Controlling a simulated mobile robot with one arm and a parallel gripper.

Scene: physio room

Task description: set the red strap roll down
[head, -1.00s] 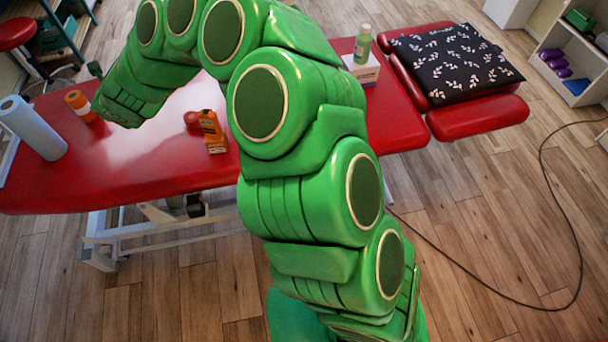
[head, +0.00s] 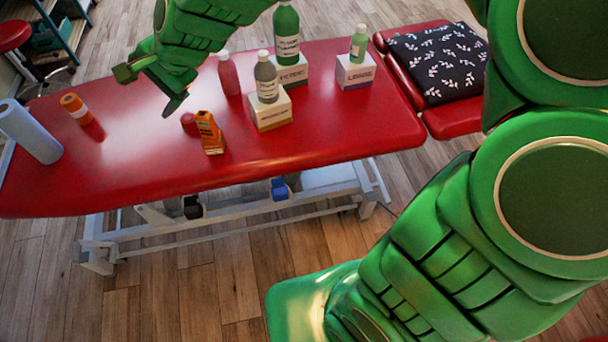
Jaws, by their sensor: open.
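A small red round thing (head: 189,122), which looks like the red strap roll, rests on the red treatment table (head: 130,165). It stands just behind and left of an orange box (head: 209,133), which may hide part of it. My gripper (head: 150,91) is open and empty above the table, up and to the left of the red roll. Its two fingers are spread apart, and one fingertip shows close above the roll in the picture. No contact between them shows.
Boxes and bottles crowd the table's middle, among them a white box (head: 270,115) and a red bottle (head: 229,75). An orange bottle (head: 76,108) and a blue paper roll (head: 30,132) are at the left. The table's front left is clear.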

